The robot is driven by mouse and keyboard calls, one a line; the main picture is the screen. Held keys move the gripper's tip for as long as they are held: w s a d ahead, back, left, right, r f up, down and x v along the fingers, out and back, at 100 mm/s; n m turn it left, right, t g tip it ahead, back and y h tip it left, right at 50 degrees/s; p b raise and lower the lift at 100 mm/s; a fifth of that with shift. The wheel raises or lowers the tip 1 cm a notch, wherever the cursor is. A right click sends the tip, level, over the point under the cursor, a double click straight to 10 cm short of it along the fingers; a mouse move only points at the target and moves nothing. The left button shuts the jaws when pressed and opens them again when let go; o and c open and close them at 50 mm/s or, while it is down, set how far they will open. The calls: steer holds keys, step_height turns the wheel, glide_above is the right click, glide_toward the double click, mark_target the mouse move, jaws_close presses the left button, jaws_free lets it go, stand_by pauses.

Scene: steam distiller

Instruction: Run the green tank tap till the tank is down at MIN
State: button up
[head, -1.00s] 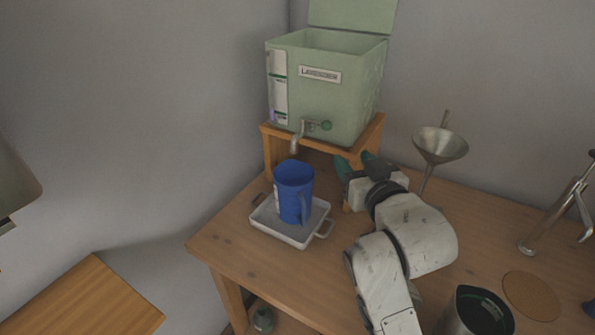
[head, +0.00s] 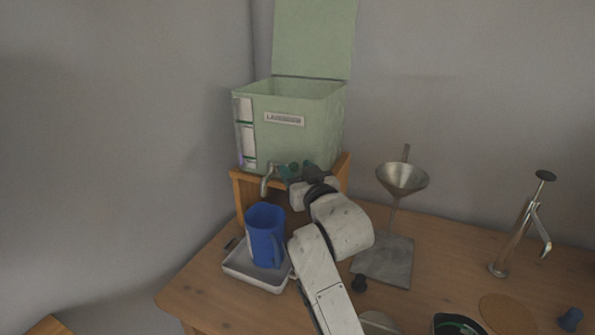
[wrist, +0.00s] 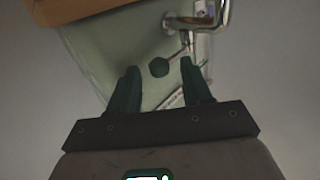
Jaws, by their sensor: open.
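The green tank (head: 305,145) stands on a wooden stand with its lid up. A white level strip (head: 246,130) runs down its left side; its marks are too small to read. The metal tap spout (head: 265,184) points down from the tank's front, and it also shows in the wrist view (wrist: 222,14). A blue jug (head: 264,235) stands upright below the spout in a white tray (head: 248,278).
The wooden stand (head: 238,195) sits under the tank. A metal funnel on a stand (head: 402,178) is to the right, with a lever tool (head: 523,225) farther right. A round cork mat (head: 508,313) lies near the table's front. My arm crosses the table's middle.

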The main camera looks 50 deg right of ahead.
steer(key=shift+w, duration=0.2)
jaws_close()
stand_by(0.4)
